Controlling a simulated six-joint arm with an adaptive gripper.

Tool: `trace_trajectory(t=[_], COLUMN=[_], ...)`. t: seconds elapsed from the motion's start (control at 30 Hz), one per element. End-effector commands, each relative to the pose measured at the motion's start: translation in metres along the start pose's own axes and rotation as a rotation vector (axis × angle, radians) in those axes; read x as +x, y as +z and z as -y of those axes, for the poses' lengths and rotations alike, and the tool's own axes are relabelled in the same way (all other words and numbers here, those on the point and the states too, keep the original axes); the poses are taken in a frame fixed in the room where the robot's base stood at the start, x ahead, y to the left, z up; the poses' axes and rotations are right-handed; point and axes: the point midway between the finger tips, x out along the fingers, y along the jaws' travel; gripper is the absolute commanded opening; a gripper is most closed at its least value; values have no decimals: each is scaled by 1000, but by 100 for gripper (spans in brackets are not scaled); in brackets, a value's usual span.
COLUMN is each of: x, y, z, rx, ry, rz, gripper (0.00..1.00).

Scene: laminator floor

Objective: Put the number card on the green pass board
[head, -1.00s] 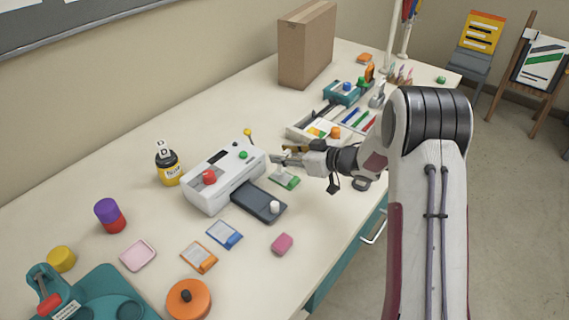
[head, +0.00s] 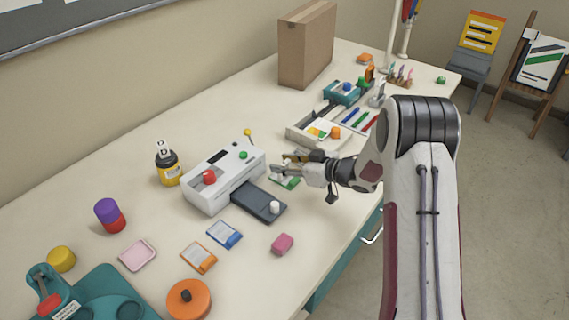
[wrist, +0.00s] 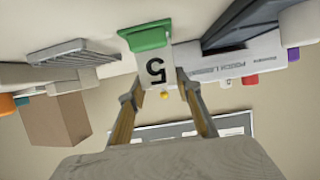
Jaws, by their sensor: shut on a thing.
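The number card (wrist: 155,69) is white with a black 5, which appears upside down in the wrist view. It stands between the two fingertips of my gripper (wrist: 159,88), which is shut on it. The green pass board (wrist: 146,38) is right at the card's far edge; I cannot tell whether they touch. In the head view my gripper (head: 279,163) is low over the table beside the laminator, just over the green board (head: 287,184). The gripper hides most of the card and part of the board there.
The white laminator (head: 222,178) with its dark tray (head: 257,203) is close on the left. A sorting tray (head: 308,138) with coloured pieces lies behind. A pink block (head: 282,244) and blue and orange cards (head: 224,235) lie in front. The table's edge is to the right.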

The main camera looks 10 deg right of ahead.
Motion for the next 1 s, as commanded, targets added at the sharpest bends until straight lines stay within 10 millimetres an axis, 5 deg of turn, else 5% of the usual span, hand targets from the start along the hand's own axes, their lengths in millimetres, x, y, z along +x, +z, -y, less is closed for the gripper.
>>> trace_trajectory(t=[0.1, 0.13, 0.2, 0.7, 1.0], x=[1, 1, 1, 0, -30], y=[2, 2, 2, -1, -1], z=[0, 0, 0, 0, -1], rx=[1, 0, 0, 0, 1], ry=[0, 0, 0, 0, 3], rz=[0, 0, 0, 0, 1], gripper=[12, 36, 50, 50, 50])
